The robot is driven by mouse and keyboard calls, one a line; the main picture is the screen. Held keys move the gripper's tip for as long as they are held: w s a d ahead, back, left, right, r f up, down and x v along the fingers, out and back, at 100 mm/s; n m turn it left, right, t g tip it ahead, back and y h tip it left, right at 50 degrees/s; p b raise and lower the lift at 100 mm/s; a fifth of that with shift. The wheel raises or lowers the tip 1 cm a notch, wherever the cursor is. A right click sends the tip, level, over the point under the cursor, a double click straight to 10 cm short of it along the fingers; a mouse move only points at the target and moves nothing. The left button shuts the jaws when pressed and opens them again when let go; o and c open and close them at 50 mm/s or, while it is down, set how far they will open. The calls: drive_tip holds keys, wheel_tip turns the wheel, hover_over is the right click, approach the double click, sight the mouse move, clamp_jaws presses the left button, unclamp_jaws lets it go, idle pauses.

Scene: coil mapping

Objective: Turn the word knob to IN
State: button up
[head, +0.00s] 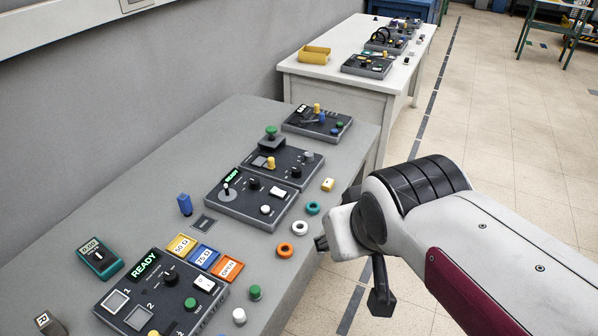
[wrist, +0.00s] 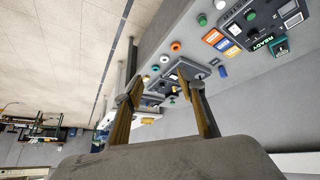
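Black rotary knobs sit on several dark control panels, and their lettering is too small to read, so I cannot tell which is the word knob. One knob (head: 171,278) is on the near panel (head: 104,309), beside its lit READY display. Another knob (head: 253,183) is on the middle panel (head: 225,207), and another (head: 294,172) is on the panel (head: 285,154) behind. My gripper (wrist: 158,75) is open and empty in the wrist view, its two fingers apart.
The grey table (head: 215,125) also holds a blue block (head: 185,204), a teal meter (head: 99,257), coloured cards (head: 204,257) and loose rings (head: 285,249). A white table (head: 338,91) with more panels stands behind. Floor is open at right.

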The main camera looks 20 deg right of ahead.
drive_tip(key=w+d+f+t, duration=0.1)
drive_tip(key=w+d, duration=0.2)
drive_tip(key=w, duration=0.7)
drive_tip(key=w+d+f+n+t+h, duration=0.15)
drive_tip(key=w+d, duration=0.25)
drive_tip(key=w, duration=0.6)
drive_tip(key=w+d+f+m+t+y, duration=0.1)
drive_tip(key=w+d, duration=0.2)
drive_tip(key=w, duration=0.7)
drive_tip(key=w+d+f+n+t+y, duration=0.2)
drive_tip(key=w+f, duration=0.7)
drive_tip(key=y, duration=0.3)
approach(299, 171)
drive_tip(key=shift+w+a+f+n+t, duration=0.2)
drive_tip(key=shift+w+n+t, duration=0.25)
drive_tip(key=shift+w, duration=0.25)
drive_tip(key=shift+a+f, duration=0.15)
drive_tip(key=shift+f, duration=0.4)
drive_tip(key=shift+w, duration=0.2)
drive_tip(key=shift+x, duration=3.7)
